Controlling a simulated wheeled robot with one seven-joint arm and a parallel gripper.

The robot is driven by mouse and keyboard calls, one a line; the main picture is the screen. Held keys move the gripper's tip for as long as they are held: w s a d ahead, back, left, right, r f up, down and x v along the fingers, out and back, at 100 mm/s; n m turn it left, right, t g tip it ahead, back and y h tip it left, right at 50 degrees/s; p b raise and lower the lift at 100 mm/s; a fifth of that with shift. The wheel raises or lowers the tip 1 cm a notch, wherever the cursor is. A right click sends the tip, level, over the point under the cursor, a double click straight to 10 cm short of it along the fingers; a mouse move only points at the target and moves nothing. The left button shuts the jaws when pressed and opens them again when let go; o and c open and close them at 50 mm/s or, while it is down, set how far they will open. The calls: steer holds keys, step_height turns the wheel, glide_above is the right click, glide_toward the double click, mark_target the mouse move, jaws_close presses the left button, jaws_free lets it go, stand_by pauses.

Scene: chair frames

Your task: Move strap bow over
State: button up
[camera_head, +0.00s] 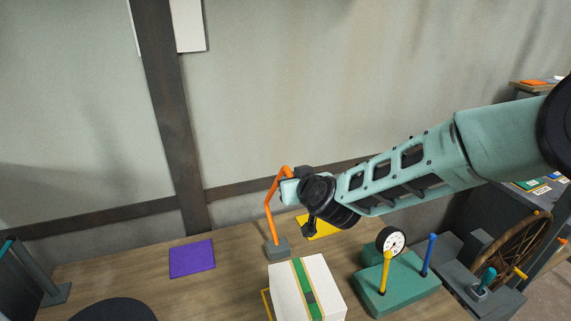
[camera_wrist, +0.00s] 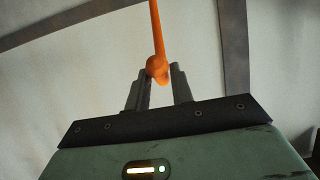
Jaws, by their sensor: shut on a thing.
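The strap bow is a bent orange rod (camera_head: 268,204). It rises from a small grey block (camera_head: 277,249) on the wooden bench and bends right at the top. My gripper (camera_head: 288,188) is at the bow's upper end, with its fingers largely hidden behind my wrist. In the wrist view, my gripper (camera_wrist: 158,82) is shut on the bow's orange knob-like end (camera_wrist: 157,66), and the rod runs up out of the picture. A white box (camera_head: 325,279) with a green band stands just in front of the grey block.
A purple square (camera_head: 192,259) lies on the bench to the left, and a yellow one (camera_head: 318,227) lies behind the box. A green base (camera_head: 402,291) with a gauge (camera_head: 391,240), yellow lever and blue lever stands right. A large handwheel (camera_head: 519,247) is farther right.

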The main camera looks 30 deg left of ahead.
mark_target(287, 163)
steer(key=shift+w+a+r+p, duration=0.2)
steer(key=shift+w+a+p, duration=0.05)
steer(key=shift+w+a, duration=0.5)
steer(key=shift+w+a+r+p, duration=0.2)
steer(key=shift+w+a+p, duration=0.1)
steer(key=shift+w+a, duration=0.45)
steer(key=shift+w+a+r+p, duration=0.25)
steer(key=shift+w+a, duration=0.3)
steer(key=shift+a, duration=0.35)
steer(key=shift+c, duration=0.2)
steer(key=o, duration=0.8)
steer(key=shift+o, duration=0.2)
steer(key=shift+r, duration=0.1)
steer(key=b+v, duration=0.8)
steer(key=v, duration=0.9)
steer(key=s+d+f+g+h+b, duration=0.3)
steer(key=s+d+f, duration=0.2)
steer(key=d, duration=0.6)
steer(key=s+d+f+m+g+h+b, duration=0.1)
steer(key=s+d+f+g+h+b, duration=0.2)
steer(key=s+d+f, duration=0.3)
steer(key=s+d+f+m+g+h+b, duration=0.1)
steer(key=s+d+f, duration=0.5)
steer(key=s+d, duration=0.6)
steer(key=d+g+h+b, duration=0.1)
steer(key=d+h+b, duration=0.1)
steer(key=d, duration=0.4)
steer(key=shift+g+h, duration=0.3)
steer(key=shift+g, duration=0.1)
